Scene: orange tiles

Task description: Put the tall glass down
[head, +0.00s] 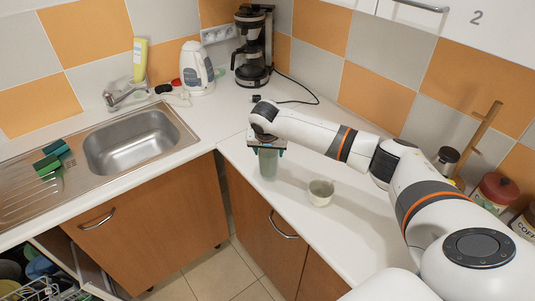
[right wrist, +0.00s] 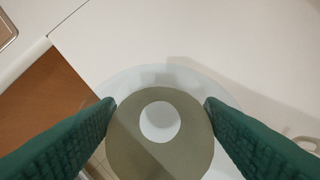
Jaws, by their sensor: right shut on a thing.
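The tall glass (head: 268,164) is greenish and see-through, and it stands upright below my right gripper (head: 266,149) near the front edge of the white counter. My right gripper is shut on the glass near its top. In the right wrist view the two green fingers (right wrist: 160,106) touch the glass from both sides, and I look down on its round greenish top (right wrist: 122,152). I cannot tell whether its base touches the counter. My left gripper is not in view.
A pale cup (head: 320,193) stands on the counter (head: 345,236) right of the glass. A coffee maker (head: 254,48) and a white kettle (head: 197,70) stand at the back. The sink (head: 133,143) is to the left. Jars (head: 494,191) line the right wall.

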